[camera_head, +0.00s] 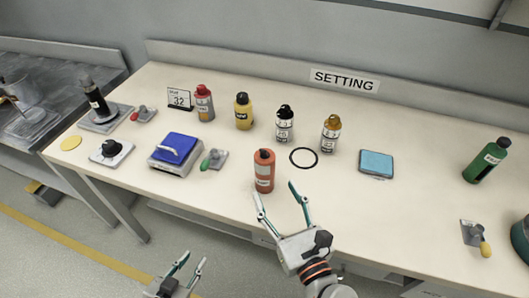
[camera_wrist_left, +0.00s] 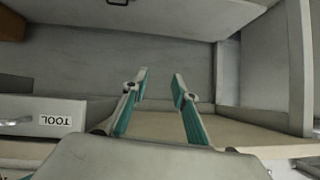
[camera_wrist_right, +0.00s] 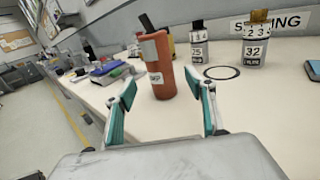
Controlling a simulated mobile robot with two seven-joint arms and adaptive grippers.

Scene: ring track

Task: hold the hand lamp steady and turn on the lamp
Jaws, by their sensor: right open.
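The hand lamp is an orange-red cylinder (camera_head: 264,172) with a dark top and a white label. It stands upright near the front edge of the bench, and it also shows in the right wrist view (camera_wrist_right: 160,68). My right gripper (camera_head: 281,188) is open, with its fingers spread just in front of the lamp. The lamp is beyond the fingertips and the fingers are not closed on it. My left gripper (camera_head: 189,262) is open and empty, low in front of the bench. In the left wrist view its fingers (camera_wrist_left: 160,80) are apart, facing a drawer area. No lamp switch can be made out.
A black ring (camera_head: 304,157) lies flat behind the lamp. Several bottles stand behind, including a yellow one (camera_head: 243,112) and a black-topped one (camera_head: 285,124).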

